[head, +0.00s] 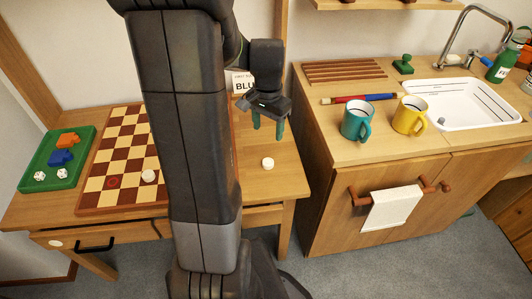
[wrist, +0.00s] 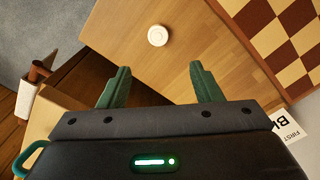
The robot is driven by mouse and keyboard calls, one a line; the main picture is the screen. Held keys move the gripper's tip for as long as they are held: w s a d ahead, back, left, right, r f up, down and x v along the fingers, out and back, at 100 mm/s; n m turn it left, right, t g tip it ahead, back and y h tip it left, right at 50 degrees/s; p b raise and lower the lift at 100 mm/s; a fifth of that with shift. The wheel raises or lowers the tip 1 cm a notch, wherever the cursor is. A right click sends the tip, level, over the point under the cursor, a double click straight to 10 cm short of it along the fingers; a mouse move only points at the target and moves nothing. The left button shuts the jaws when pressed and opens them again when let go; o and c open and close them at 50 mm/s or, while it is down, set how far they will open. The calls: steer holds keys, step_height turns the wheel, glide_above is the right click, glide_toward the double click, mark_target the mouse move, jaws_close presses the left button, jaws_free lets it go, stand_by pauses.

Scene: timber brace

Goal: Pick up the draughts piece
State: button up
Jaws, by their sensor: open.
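A white round draughts piece (head: 268,163) lies on the bare wood of the desk, right of the board. It also shows in the wrist view (wrist: 158,36), beyond and between my fingertips. My gripper (head: 268,130) is open and empty, its two green fingers pointing down above the desk. In the wrist view my gripper (wrist: 162,82) has its fingers wide apart, with the piece clear of both.
A green tray (head: 50,184) with dice and orange and blue pieces stands at the far left. A counter (head: 340,152) to the right holds a teal mug (head: 357,120) and a yellow mug (head: 410,116). A card (head: 242,83) stands behind my gripper. The desk around the piece is clear.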

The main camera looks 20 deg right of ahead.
mark_target(268, 162)
steer(key=f, duration=0.4)
steer(key=f+b, duration=0.1)
steer(key=f, duration=0.4)
steer(key=f+b, duration=0.1)
steer(key=f, duration=0.3)
steer(key=shift+s+f, duration=0.15)
steer(key=shift+s, duration=0.1)
steer(key=c, duration=1.1)
